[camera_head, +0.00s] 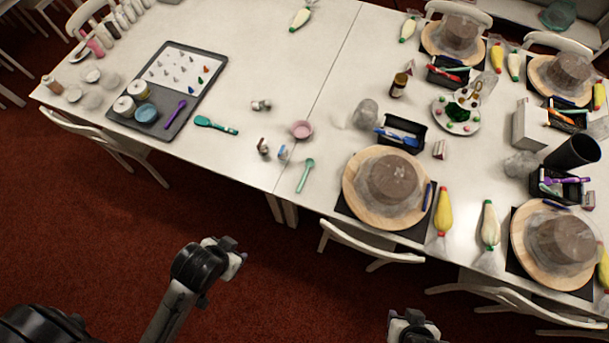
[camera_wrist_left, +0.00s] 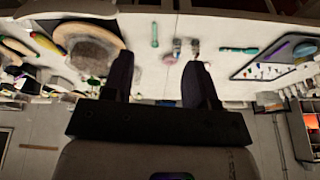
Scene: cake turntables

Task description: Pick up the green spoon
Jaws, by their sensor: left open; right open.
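The green spoon (camera_head: 306,175) lies on the white table near its front edge, left of the nearest cake turntable. It also shows in the left wrist view (camera_wrist_left: 155,35), beyond the fingers. A teal spatula-like utensil (camera_head: 216,125) lies further left. My left gripper (camera_wrist_left: 158,78) is open and empty, its two dark fingers apart, away from the table. My right gripper (camera_head: 413,322) shows at the bottom edge of the head view, partly cut off, in front of the table; it is apart from the spoon.
A grey tray (camera_head: 209,92) lies left. A white chair (camera_head: 370,246) stands at the front edge.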

